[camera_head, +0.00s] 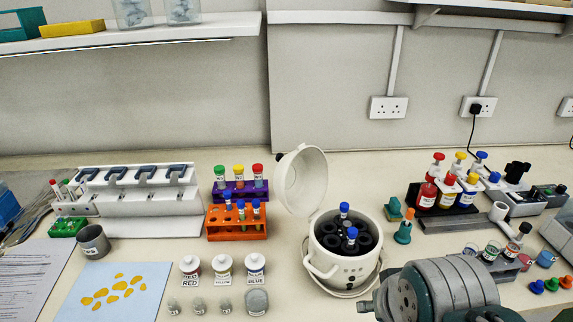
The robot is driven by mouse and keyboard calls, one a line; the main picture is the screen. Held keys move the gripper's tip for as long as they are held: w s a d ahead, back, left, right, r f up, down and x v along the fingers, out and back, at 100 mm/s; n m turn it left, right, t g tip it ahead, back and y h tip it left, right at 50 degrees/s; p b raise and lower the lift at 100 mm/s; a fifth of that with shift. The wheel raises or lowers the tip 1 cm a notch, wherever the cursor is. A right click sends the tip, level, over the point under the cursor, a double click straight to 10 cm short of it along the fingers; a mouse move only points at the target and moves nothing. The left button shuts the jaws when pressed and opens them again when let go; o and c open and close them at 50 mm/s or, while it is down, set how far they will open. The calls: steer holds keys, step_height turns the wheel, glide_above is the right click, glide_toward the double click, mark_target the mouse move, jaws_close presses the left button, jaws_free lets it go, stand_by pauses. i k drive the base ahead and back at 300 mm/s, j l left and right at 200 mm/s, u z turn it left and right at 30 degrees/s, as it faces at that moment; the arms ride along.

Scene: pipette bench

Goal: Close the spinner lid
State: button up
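The spinner (341,262) is a white, round pot on the bench, right of the picture's middle. Its lid (304,181) stands open, hinged up at the spinner's left and back side. Inside is a dark rotor (330,240) with several holes; two blue-capped tubes (351,235) stand in it. A grey-green part of my arm (440,288) fills the lower right front, close to the spinner's right side. My gripper's fingers do not show, so its state is hidden.
Orange (237,223) and purple (240,190) tube racks stand left of the lid. Labelled red, yellow and blue jars (223,268) stand in front of them. Coloured bottles (447,191) and a small green-orange item (404,227) are to the right. Bare bench lies behind the spinner.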

mark_target(310, 164)
steer(key=j+z, duration=0.15)
steer(key=j, duration=0.2)
steer(key=k+j+z, duration=0.15)
steer(key=j, duration=0.2)
steer(key=k+j+z, duration=0.1)
steer(key=j, duration=0.25)
steer(key=k+j+z, duration=0.15)
steer(key=j, duration=0.2)
steer(key=k+j+z, duration=0.4)
steer(key=k+j, duration=0.5)
steer(key=k, duration=0.15)
steer(key=i+l+u, duration=0.4)
steer(key=i+l, duration=0.45)
